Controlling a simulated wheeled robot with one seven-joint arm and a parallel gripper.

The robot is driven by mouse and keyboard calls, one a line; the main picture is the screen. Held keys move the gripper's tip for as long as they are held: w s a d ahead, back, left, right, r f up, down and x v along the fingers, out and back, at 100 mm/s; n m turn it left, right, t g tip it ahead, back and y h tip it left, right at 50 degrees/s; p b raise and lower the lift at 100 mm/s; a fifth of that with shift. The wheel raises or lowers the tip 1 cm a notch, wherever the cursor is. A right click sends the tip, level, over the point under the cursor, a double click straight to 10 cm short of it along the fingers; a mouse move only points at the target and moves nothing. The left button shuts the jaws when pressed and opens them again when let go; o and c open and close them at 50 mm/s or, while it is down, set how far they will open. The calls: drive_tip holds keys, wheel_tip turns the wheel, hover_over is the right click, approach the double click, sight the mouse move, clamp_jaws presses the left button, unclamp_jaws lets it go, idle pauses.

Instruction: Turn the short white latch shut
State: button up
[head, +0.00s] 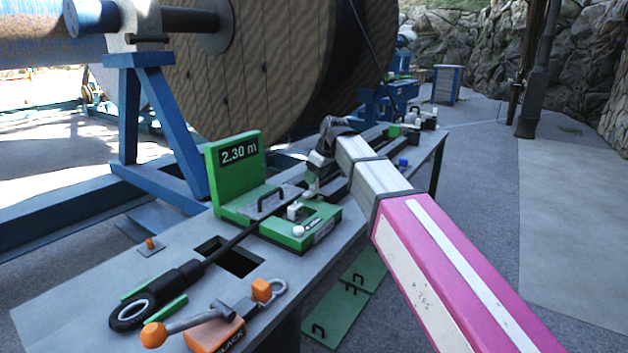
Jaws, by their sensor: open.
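A green measuring block (300,232) with an upright panel (232,165) reading "2.30 m" stands on the grey bench. A short white latch (298,231) with a rounded end shows on the front of the block, below a small white piece (294,210). The latch is too small to tell its exact angle. My gripper (311,190) is open at the end of my pink and white arm. It points down just above and behind the latch and appears apart from it. The arm hides part of the bench behind it.
A black cable (228,246) runs along the bench (75,300) through the block to a looped end (132,312). An orange-knobbed lever (200,320) sits at the front. A large wooden reel (270,70) on a blue stand (165,130) rises behind. Floor at right is clear.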

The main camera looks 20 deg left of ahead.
drive_tip(key=shift+x, duration=1)
drive_tip(key=c, duration=0.9)
